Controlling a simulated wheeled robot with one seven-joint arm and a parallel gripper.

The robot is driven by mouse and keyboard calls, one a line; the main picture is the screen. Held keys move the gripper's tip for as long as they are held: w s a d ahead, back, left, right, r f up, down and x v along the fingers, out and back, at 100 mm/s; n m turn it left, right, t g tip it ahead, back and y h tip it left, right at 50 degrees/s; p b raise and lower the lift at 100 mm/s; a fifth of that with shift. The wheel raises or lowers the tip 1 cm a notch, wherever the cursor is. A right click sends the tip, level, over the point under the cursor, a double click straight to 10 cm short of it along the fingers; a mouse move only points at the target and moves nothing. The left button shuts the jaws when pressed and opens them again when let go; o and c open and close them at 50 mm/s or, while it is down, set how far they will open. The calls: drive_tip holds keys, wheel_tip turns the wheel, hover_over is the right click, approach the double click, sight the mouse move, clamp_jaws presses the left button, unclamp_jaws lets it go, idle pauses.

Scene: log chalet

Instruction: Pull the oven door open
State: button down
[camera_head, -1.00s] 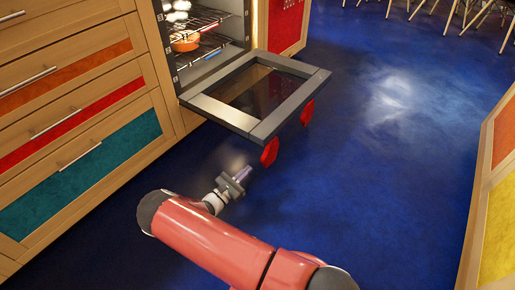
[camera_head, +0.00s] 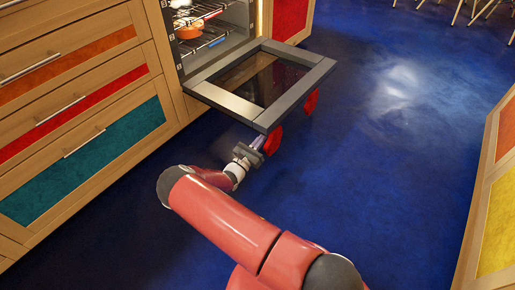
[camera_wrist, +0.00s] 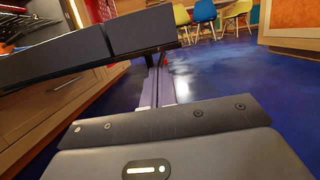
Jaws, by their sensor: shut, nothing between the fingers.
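The oven door (camera_head: 222,101) is swung down, roughly level, with a grey frame around a dark glass pane. Two red pieces (camera_head: 273,140) hang under its front edge. The oven (camera_head: 213,38) stands open behind it, with lit racks inside. My gripper (camera_head: 259,140) is at the near front corner of the door, beside the nearer red piece and just below the edge. In the wrist view my fingers (camera_wrist: 157,82) are together with nothing between them, and the door's edge (camera_wrist: 70,52) lies across the upper left. I cannot tell whether the fingers touch the door.
Wooden drawers with coloured panels (camera_head: 80,120) line the left. An orange dish (camera_head: 189,32) sits on an oven rack. A cabinet (camera_head: 492,200) stands at the right edge, and coloured chairs (camera_wrist: 204,12) are far off. The blue floor between is clear.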

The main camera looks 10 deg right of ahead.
drive_tip(key=shift+r, duration=0.55)
drive_tip(key=r+n+p, duration=0.1)
drive_tip(key=r+p, duration=0.2)
drive_tip(key=r, duration=0.1)
drive_tip(key=w+r+n+p, duration=0.1)
drive_tip(key=r+p, duration=0.2)
drive_tip(key=r, duration=0.2)
drive_tip(key=a+r+n+p, duration=0.1)
drive_tip(key=r+p, duration=0.2)
drive_tip(key=r, duration=0.2)
drive_tip(key=shift+w+a+r+t+y, duration=0.1)
drive_tip(key=shift+w+t+y, duration=0.15)
drive_tip(key=shift+t+y, duration=0.05)
